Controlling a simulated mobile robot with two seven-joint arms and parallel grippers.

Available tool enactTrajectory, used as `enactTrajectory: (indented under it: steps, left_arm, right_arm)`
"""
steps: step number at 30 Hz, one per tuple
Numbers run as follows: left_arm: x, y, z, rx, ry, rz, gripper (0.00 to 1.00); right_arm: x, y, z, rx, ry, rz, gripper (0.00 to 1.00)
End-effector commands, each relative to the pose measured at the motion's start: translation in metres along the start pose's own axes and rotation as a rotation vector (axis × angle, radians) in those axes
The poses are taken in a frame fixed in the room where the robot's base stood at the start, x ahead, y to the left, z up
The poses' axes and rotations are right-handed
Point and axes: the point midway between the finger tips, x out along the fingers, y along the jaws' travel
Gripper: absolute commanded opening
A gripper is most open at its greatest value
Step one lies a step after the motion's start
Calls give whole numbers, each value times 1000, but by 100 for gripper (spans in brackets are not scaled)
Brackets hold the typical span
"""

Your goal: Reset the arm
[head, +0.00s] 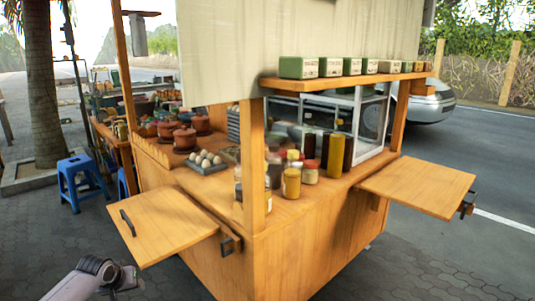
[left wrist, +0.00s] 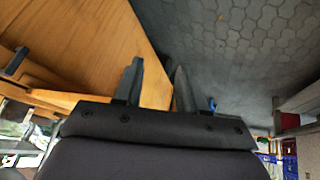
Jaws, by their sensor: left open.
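My left arm (head: 85,281) reaches in low at the bottom left of the head view, in front of the wooden cart and below its left fold-out shelf (head: 160,222). Its gripper end is at the picture's lower edge and small there. In the left wrist view the left gripper (left wrist: 157,85) has its two dark fingers apart, with nothing seen between them. An orange wooden panel (left wrist: 65,45) lies beyond the left finger, and grey paving beyond the right one. My right arm and gripper are not in view.
Brown clay pots (head: 185,139), a tray of eggs (head: 206,162) and several jars and bottles (head: 291,183) stand on the cart's counter. A right fold-out shelf (head: 420,188) juts out, empty. A blue stool (head: 82,184) stands at left. Paving in front is clear.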

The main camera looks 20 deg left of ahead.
Motion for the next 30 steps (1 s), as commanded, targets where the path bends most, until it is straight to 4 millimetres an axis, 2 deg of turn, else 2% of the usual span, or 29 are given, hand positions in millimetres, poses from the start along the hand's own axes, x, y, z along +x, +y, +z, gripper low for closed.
enactTrajectory:
  steps: [1, 4, 7, 10, 12, 15, 18, 21, 24, 30]
  left_arm:
    - [11, 16, 38, 90, -10, 22, 40]
    - [21, 48, 106, 267, 1, 83, 40]
    - [17, 81, 175, 425, 26, 166, 40]
    - [-2, 115, 241, 555, 66, 264, 40]
    - [-24, 139, 281, 626, 107, 334, 40]
    - [-58, 166, 321, 694, 173, 415, 40]
    - [-87, 186, 344, 731, 235, 469, 40]
    - [-106, 198, 354, 751, 278, 497, 40]
    - [-115, 202, 357, 757, 300, 508, 40]
    - [-116, 203, 357, 761, 303, 509, 40]
  right_arm:
    - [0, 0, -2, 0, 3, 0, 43]
    - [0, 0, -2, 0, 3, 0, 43]
    - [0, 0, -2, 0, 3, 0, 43]
    - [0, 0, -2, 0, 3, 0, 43]
    - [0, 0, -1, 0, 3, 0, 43]
    - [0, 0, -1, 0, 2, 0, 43]
    - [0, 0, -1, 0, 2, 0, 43]
    - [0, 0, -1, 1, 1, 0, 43]
    - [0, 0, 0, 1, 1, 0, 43]
    - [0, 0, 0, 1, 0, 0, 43]
